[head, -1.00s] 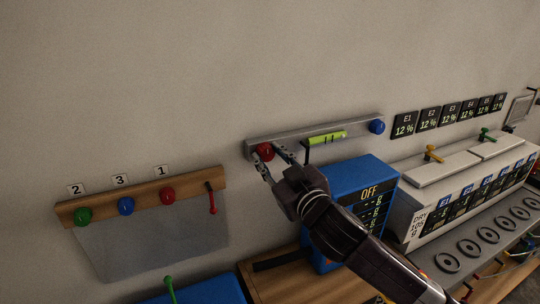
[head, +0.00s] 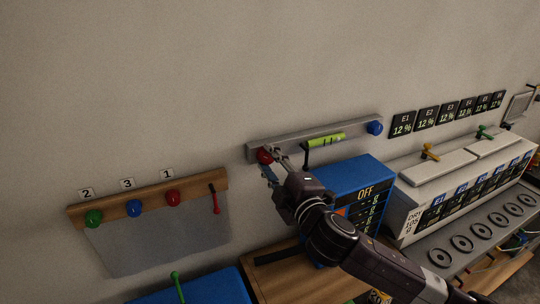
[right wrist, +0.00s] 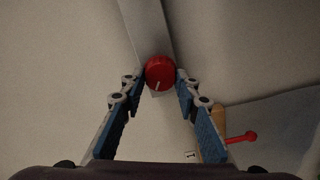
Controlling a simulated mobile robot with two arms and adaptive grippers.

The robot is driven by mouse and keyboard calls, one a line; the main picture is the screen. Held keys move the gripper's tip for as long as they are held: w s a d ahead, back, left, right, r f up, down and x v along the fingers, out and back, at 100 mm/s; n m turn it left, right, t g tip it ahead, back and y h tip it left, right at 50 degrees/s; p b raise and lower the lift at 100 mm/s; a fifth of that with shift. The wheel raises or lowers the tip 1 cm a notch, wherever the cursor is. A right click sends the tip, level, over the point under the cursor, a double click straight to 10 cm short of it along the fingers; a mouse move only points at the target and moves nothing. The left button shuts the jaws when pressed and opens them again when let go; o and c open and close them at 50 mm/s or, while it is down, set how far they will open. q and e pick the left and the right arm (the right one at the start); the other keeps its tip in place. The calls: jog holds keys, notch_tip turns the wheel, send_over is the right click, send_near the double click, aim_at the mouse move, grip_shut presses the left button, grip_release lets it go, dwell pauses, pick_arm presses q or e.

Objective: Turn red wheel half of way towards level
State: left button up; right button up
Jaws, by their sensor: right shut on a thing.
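The red wheel (head: 265,155) sits at the left end of a grey bar (head: 352,134) on the wall. My right gripper (head: 268,165) is at this wheel. In the right wrist view the red wheel (right wrist: 160,72) shows a pale line on its face, slanting down toward the left. The fingertips of my right gripper (right wrist: 161,79) are on both sides of its rim, shut on it. A yellow-green level (head: 325,140) with dark marks sits on the bar, to the right of the red wheel. A blue wheel (head: 375,128) is at the bar's right end. My left gripper is not in view.
A blue box with an OFF display (head: 352,182) stands just below the bar, close to my right arm. A wooden rail (head: 153,197) with green, blue and red knobs and a red lever (head: 214,199) is at left. The wall above is clear.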

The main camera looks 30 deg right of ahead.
jog(key=n+p, duration=0.2)
jog(key=n, duration=0.3)
jog(key=shift+p, duration=0.3)
jog(key=shift+f+n+p, duration=0.2)
jog(key=shift+n+p, duration=0.5)
jog(key=shift+n, duration=1)
jog(key=o, duration=1.2)
jog(key=shift+c, duration=0.2)
jog(key=shift+s, duration=0.1)
jog(key=s, duration=1.2)
jog(key=shift+a, duration=0.35)
jog(key=shift+w, duration=0.1)
